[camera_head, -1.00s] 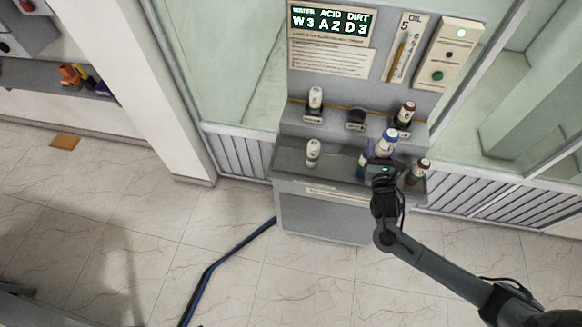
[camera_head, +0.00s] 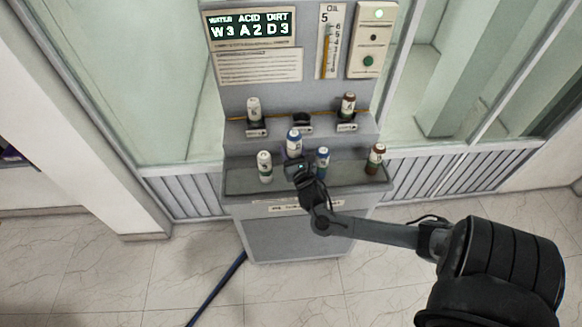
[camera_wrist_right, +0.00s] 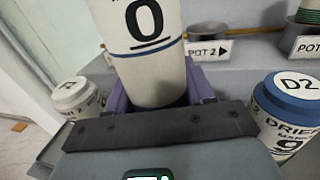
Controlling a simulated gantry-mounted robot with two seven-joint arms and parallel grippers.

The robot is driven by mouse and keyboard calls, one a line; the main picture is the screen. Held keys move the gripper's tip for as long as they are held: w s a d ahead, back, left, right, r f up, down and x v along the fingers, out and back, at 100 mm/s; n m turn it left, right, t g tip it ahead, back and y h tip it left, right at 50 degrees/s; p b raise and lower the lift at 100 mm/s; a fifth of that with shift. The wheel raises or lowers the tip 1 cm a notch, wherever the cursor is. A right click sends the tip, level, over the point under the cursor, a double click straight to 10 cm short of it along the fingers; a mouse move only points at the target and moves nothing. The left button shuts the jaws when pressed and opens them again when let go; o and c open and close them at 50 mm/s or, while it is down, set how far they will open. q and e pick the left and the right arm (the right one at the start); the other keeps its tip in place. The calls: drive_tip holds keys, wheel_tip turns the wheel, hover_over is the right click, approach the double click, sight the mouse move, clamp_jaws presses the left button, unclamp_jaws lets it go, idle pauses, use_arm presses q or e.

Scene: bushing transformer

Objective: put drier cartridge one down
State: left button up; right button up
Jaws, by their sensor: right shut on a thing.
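My right gripper (camera_head: 298,168) is shut on a white cartridge with a blue cap (camera_head: 294,142), held upright over the grey tray (camera_head: 242,186). In the wrist view its purple fingers hold this cartridge (camera_wrist_right: 150,80), which shows a large "0" and a blue band; its cap is out of that view, so I cannot read its name. A drier cartridge marked D2 (camera_wrist_right: 290,110), with "9" on its side, stands to the right; it also shows in the head view (camera_head: 322,162). Whether the held cartridge's base touches the tray is hidden. My left gripper is not in view.
A white-capped cartridge (camera_head: 265,167) stands at the tray's left and a brown-capped one (camera_head: 377,158) at its right.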

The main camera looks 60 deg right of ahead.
drive_tip(key=shift+f+b, duration=0.5)
drive_tip(key=shift+f, duration=2.3)
drive_tip(key=shift+f, duration=0.45)
